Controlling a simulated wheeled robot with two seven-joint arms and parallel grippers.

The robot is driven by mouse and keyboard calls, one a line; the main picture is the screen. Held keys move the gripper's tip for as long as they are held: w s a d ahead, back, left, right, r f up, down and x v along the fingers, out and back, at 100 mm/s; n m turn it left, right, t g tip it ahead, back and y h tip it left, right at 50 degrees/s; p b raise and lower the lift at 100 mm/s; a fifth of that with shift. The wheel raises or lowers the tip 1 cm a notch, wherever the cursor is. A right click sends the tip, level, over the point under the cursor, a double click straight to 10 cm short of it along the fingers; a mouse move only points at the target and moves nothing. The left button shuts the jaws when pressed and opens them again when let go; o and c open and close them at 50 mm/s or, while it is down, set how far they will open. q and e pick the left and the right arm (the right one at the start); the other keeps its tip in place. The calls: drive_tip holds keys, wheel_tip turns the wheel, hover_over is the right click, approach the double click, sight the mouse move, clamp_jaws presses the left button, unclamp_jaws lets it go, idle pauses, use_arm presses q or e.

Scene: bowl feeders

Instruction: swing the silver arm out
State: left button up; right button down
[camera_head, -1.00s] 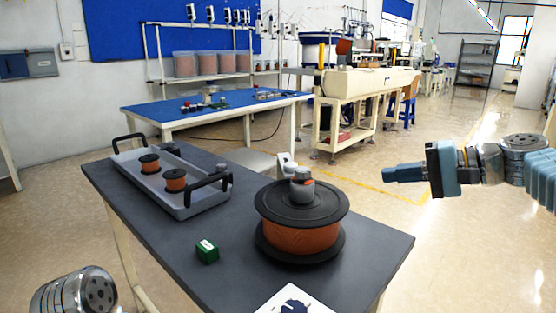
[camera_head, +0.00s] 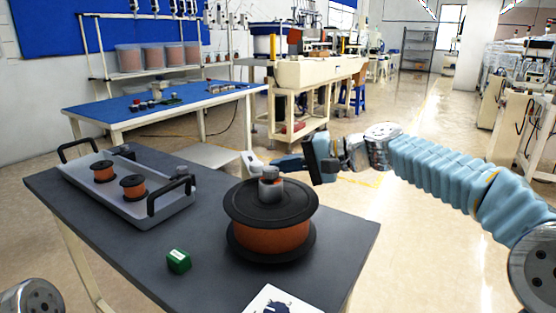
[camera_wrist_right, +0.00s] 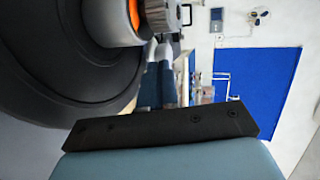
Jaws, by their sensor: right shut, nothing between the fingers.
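A large black-flanged reel with orange-brown winding (camera_head: 272,218) stands on the dark table. A grey hub (camera_head: 270,190) with a small grey piece on top (camera_head: 268,173) rises from its middle. A pale silver-white part (camera_head: 252,163) shows just behind the hub; I cannot tell whether it is the silver arm. My right gripper (camera_head: 278,162) is shut and empty at the hub's far right side. In the wrist view its fingers (camera_wrist_right: 163,55) point towards the hub and a ribbed silver knob (camera_wrist_right: 178,15); contact is unclear. Of my left arm only a wrist part shows at the bottom left.
A grey tray (camera_head: 165,208) with black handles and two small copper spools (camera_head: 133,186) stands at the table's left. A green box (camera_head: 178,261) and a white printed card (camera_head: 280,301) lie near the front. A blue-topped table (camera_head: 130,104) stands behind.

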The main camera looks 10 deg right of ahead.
drive_tip(key=shift+w+a, duration=0.3)
drive_tip(key=shift+a, duration=0.3)
drive_tip(key=shift+s+a+f+b, duration=0.1)
drive_tip(key=shift+s+a+b, duration=0.1)
drive_tip(key=shift+a+b, duration=0.35)
drive_tip(key=shift+a, duration=0.25)
